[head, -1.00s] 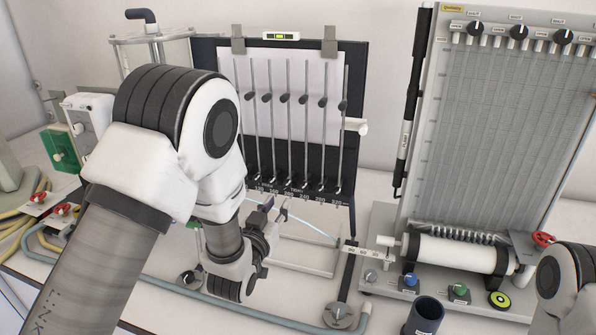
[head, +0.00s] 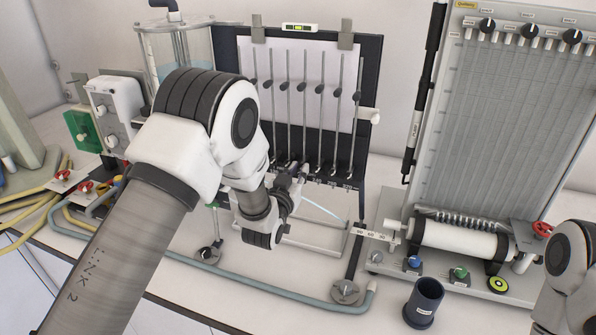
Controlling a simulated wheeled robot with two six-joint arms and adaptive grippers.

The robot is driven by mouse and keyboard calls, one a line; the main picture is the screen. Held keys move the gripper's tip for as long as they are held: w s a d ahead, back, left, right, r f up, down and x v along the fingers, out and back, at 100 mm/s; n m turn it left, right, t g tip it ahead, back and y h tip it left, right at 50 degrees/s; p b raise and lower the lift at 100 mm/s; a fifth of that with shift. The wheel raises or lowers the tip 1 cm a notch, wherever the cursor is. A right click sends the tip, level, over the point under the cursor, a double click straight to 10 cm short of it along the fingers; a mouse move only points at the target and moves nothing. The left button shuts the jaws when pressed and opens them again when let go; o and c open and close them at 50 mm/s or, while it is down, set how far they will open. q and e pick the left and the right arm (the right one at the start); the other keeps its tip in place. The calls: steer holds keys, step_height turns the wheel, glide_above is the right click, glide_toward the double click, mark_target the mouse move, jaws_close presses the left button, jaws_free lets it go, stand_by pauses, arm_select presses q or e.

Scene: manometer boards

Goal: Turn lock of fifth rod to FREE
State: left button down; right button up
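The manometer board (head: 372,72) stands upright at the back centre, with a pale sheet and several thin vertical rods, each with a dark knob. Counting from the leftmost rod I see, the fifth rod (head: 320,120) is right of the middle. My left arm covers the board's lower left, so I cannot tell if another rod is hidden. The lock at the fifth rod's foot is too small to read. My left gripper (head: 293,172) is in front of the rods' lower ends, left of the fifth rod's foot. Its finger opening and any contact are unclear. My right gripper is out of view.
A larger tube board (head: 500,130) stands at right, with a white roller (head: 450,237) and coloured knobs below. A dark cup (head: 424,303) stands at the front right. A blue-grey hose (head: 260,288) runs along the front. Valves and yellow hoses lie at left.

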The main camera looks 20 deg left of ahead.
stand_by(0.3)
arm_select(q)
steer(key=shift+n+b, duration=0.9)
steer(key=shift+b, duration=0.05)
steer(key=n+b, duration=0.2)
steer(key=n, duration=0.1)
steer(key=shift+a+f, duration=0.1)
steer(key=shift+n+b, duration=1.45)
steer(key=shift+n, duration=0.65)
steer(key=shift+w+r, duration=0.1)
steer(key=shift+r, duration=0.15)
